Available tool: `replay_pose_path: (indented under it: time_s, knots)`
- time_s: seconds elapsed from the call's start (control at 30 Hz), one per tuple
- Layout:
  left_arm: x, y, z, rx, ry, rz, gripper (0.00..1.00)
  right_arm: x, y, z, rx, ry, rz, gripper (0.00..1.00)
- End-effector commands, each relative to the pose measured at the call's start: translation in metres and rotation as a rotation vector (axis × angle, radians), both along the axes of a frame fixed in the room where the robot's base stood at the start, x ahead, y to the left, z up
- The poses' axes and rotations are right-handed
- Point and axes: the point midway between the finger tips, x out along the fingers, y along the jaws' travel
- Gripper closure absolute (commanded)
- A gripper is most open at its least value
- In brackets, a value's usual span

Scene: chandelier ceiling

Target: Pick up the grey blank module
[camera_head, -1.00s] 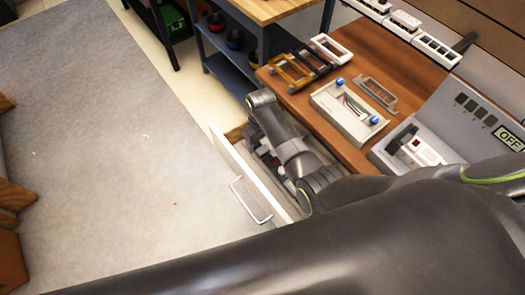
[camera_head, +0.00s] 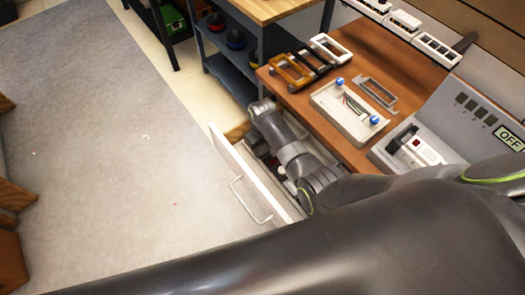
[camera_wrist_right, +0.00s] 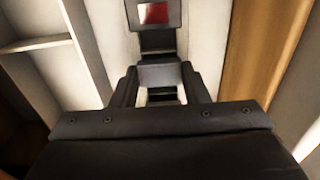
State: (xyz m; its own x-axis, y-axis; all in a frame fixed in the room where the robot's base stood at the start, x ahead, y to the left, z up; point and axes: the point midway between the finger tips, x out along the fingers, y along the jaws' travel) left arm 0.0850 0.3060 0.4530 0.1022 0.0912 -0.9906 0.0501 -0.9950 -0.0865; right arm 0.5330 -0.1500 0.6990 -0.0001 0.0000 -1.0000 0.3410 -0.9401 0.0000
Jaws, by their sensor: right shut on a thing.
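My right gripper (camera_wrist_right: 158,82) reaches down into an open drawer (camera_head: 240,180). In the right wrist view its two dark fingers are shut on the grey blank module (camera_wrist_right: 160,75), a plain grey block between the fingertips. In the head view the wrist and arm cover most of the drawer's inside, so the module cannot be made out there. A module with a red face (camera_wrist_right: 152,13) lies just beyond the fingers in the wrist view. My left gripper is not in view.
The drawer's white front and side walls stand close around the gripper. Above it, the wooden worktop (camera_head: 330,140) holds a beige box with blue knobs (camera_head: 345,112), several frames and a grey console (camera_head: 440,120). The floor at left is open.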

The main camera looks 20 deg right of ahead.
Motion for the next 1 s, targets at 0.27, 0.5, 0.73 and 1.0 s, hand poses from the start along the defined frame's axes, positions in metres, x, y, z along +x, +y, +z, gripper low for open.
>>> replay_pose_path:
  time_s: [0.27, 0.5, 0.73, 1.0]
  knots:
    - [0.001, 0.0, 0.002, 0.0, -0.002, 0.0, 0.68, 0.0, 0.0, 0.006, 0.0, -0.001, 0.0, 0.81]
    - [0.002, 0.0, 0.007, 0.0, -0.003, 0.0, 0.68, 0.001, 0.0, 0.04, 0.001, -0.005, 0.0, 0.81]
    - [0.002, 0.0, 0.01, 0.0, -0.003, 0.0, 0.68, 0.001, 0.0, 0.078, 0.0, -0.003, 0.0, 0.81]
    - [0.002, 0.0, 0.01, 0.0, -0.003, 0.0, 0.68, 0.0, 0.0, 0.099, 0.0, 0.0, 0.0, 0.81]
